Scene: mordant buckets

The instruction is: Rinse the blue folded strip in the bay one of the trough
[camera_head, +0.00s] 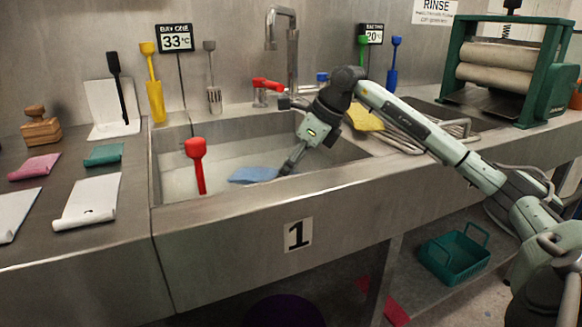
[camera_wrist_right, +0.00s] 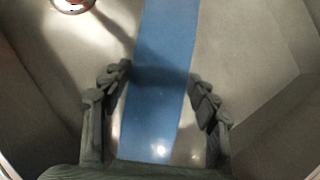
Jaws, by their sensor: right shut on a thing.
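The blue folded strip (camera_head: 250,175) is down inside bay one of the trough (camera_head: 290,210), whose front carries a "1". My right gripper (camera_head: 287,168) reaches down into this bay from the right and is shut on the strip's right end. In the right wrist view the strip (camera_wrist_right: 160,60) runs lengthwise between the two fingers of my gripper (camera_wrist_right: 158,75), above the basin floor. I cannot tell how deep it sits in any water. My left gripper is not in view.
A red-handled tool (camera_head: 196,165) stands in bay one, left of the strip. The tap (camera_head: 291,50) rises behind the basin. Pink (camera_head: 35,167), green (camera_head: 104,154) and white (camera_head: 88,200) strips lie on the left counter. A roller press (camera_head: 508,65) stands at the right.

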